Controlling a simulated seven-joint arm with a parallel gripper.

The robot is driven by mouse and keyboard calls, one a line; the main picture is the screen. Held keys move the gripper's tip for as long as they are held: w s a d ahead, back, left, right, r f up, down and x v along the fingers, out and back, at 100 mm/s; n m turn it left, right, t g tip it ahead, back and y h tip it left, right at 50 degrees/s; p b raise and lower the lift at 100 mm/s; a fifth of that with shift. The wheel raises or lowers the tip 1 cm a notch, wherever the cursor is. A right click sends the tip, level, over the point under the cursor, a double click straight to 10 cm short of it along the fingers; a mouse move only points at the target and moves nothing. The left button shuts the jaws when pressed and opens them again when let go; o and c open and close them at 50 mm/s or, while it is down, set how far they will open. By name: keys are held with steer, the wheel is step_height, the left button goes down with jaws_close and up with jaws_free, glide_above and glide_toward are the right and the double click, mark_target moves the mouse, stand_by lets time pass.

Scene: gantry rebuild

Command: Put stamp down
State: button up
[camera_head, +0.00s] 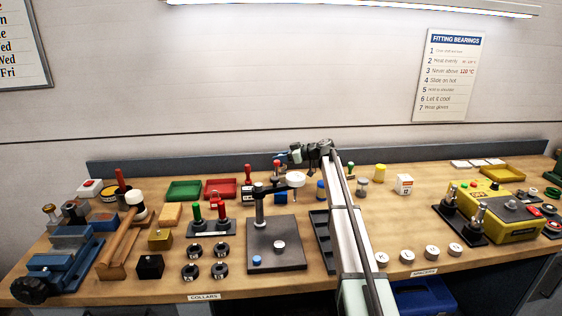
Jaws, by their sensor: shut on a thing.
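My gripper (282,158) is at the back of the bench, at the end of my arm, pointing left. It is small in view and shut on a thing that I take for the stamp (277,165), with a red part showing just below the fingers. The finger contact and the stamp's underside are too small to make out. I cannot tell whether the stamp touches the bench or hangs above it.
A red-handled item (248,172) stands just left. A red tray (221,188) and green tray (184,190) lie further left. A press with a grey base plate (290,254) stands in front. My arm hides part of the bench; blue, grey and yellow cylinders stand nearby.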

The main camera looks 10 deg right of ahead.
steer(key=shift+f, duration=0.65)
steer(key=shift+f, duration=0.15)
steer(key=o, duration=1.1)
steer(key=shift+c, duration=0.2)
steer(key=shift+s+d+r, duration=0.1)
steer(key=shift+d+r, duration=0.1)
steer(key=shift+r, duration=0.05)
steer(key=v, duration=1.1)
steer(key=shift+d, duration=0.2)
steer(key=shift+s+r, duration=0.1)
steer(key=shift+r, duration=0.05)
